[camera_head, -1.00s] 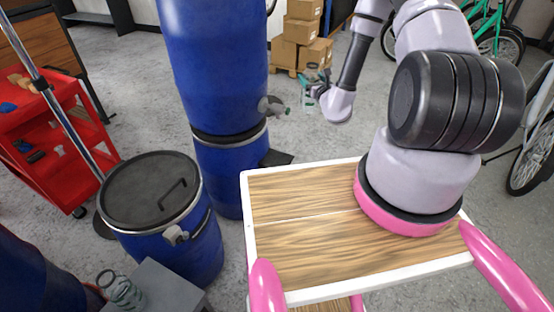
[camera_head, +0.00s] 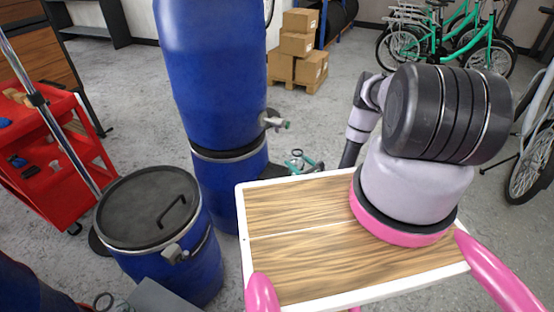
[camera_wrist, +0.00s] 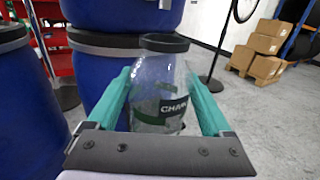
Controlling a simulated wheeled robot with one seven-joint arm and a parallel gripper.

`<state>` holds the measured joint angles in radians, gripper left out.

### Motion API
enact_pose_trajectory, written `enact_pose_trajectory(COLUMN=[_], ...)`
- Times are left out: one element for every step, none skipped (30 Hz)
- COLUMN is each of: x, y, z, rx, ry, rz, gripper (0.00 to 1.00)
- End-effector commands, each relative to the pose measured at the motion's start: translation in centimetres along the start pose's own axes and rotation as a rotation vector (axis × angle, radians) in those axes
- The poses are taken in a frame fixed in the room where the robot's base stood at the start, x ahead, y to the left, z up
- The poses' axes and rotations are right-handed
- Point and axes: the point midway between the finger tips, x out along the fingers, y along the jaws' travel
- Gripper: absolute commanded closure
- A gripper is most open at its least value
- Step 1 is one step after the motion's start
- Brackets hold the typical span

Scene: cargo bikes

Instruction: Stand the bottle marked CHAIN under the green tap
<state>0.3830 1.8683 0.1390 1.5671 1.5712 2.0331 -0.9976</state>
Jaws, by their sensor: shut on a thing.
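The clear bottle marked CHAIN (camera_wrist: 158,112) has a dark top and a dark green label. It stands roughly upright between the teal fingers of my gripper (camera_wrist: 160,84), which is shut on it. In the head view my gripper (camera_head: 304,165) and the bottle (camera_head: 296,154) are small, below and slightly right of the green-tipped tap (camera_head: 284,124). The tap sticks out from the upper blue barrel (camera_head: 212,65). A dark ledge (camera_head: 272,172) lies below the tap, beside the bottle; I cannot tell whether the bottle touches it. The tap is not visible in the wrist view.
A lidded blue barrel (camera_head: 150,208) with a grey tap (camera_head: 172,253) stands at left, near a red tool cart (camera_head: 48,175). A grey block (camera_head: 155,297) is at bottom left. My wooden deck is in front. Cardboard boxes (camera_head: 300,45) and green bikes (camera_head: 470,45) stand behind clear floor.

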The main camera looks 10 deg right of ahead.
Motion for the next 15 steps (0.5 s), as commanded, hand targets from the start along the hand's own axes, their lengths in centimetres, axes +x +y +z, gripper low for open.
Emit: enact_pose_trajectory(x=[1.6, 2.4, 3.5, 4.3, 5.1, 6.2, 7.0, 7.8, 8.8, 9.5, 10.1, 10.9, 11.4, 11.8, 12.2], y=[0.2, 0.1, 0.2, 0.2, 0.2, 0.2, 0.2, 0.1, 0.2, 0.1, 0.1, 0.1, 0.1, 0.1, 0.1], z=[0.1, 0.1, 0.1, 0.1, 0.1, 0.1, 0.1, 0.1, 0.1, 0.1, 0.1, 0.1, 0.1, 0.1, 0.1], rx=[-0.003, -0.004, -0.003, -0.003, -0.003, -0.002, -0.003, -0.002, -0.002, -0.002, -0.002, -0.001, -0.001, -0.001, 0.000], ry=[-0.004, -0.004, -0.003, -0.004, -0.003, -0.004, -0.003, -0.004, -0.003, -0.003, -0.003, -0.003, -0.002, -0.002, -0.002], rz=[0.005, 0.004, 0.004, 0.004, 0.004, 0.003, 0.003, 0.003, 0.003, 0.001, 0.003, 0.001, 0.001, 0.000, 0.000], gripper=[0.99, 0.99, 0.99, 0.99, 0.99, 0.99, 0.99, 0.99, 0.99, 0.99, 0.99, 0.99, 0.99, 0.99, 0.99])
